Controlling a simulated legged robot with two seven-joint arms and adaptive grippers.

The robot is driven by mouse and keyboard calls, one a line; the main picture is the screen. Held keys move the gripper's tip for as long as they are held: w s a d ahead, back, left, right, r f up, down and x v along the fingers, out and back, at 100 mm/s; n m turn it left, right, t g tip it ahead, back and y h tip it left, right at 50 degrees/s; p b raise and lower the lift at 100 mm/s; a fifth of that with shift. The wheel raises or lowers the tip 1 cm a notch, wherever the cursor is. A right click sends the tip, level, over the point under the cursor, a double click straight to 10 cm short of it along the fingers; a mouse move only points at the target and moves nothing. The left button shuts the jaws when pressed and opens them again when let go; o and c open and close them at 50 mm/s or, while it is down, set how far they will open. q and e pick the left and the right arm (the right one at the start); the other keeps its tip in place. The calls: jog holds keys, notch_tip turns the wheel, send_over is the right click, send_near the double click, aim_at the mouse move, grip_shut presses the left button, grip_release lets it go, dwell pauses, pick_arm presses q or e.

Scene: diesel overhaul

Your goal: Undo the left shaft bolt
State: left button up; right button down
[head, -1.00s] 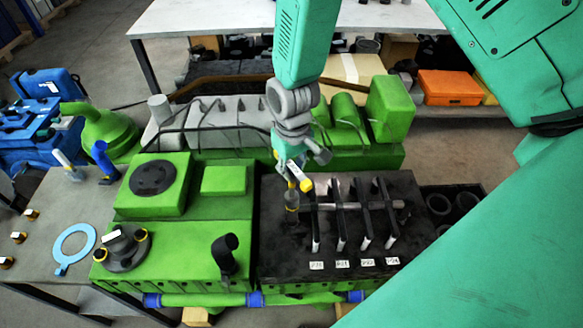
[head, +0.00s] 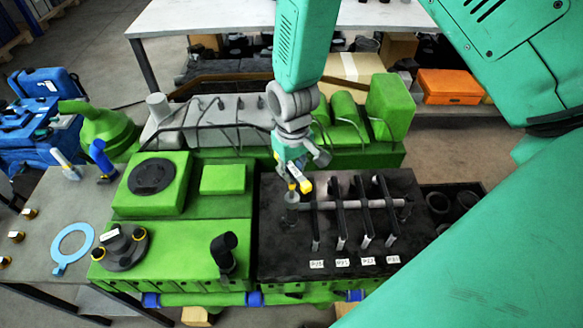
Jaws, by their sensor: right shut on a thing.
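The shaft (head: 365,204) lies left to right across the dark top of the engine block, with several black rocker arms on it. A grey post (head: 292,200) stands at its left end. My right gripper (head: 300,179) is just above this post, pointing down, shut on the left shaft bolt (head: 305,187), a small yellow and black piece. The fingers hide part of the bolt. I cannot tell whether the bolt still touches the post. At the shaft's right end a dark post (head: 405,208) stands. My left gripper is not in view.
The green engine cover (head: 170,235) with a bent black pipe (head: 224,250) is left of the block. A blue ring (head: 72,246) and several small bolts lie on the grey table (head: 45,215). An orange box (head: 449,87) is on the back shelf. My arm blocks the right side.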

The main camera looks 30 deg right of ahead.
jog(key=shift+r+n+p, duration=0.1)
jog(key=shift+n+p, duration=0.25)
jog(key=shift+n, duration=1.45)
jog(key=n, duration=0.5)
jog(key=shift+w, duration=0.1)
jog(key=n, duration=1.3)
jog(key=shift+w, duration=0.1)
jog(key=n, duration=1.1)
jog(key=shift+r+n, duration=0.1)
jog(key=shift+n, duration=0.2)
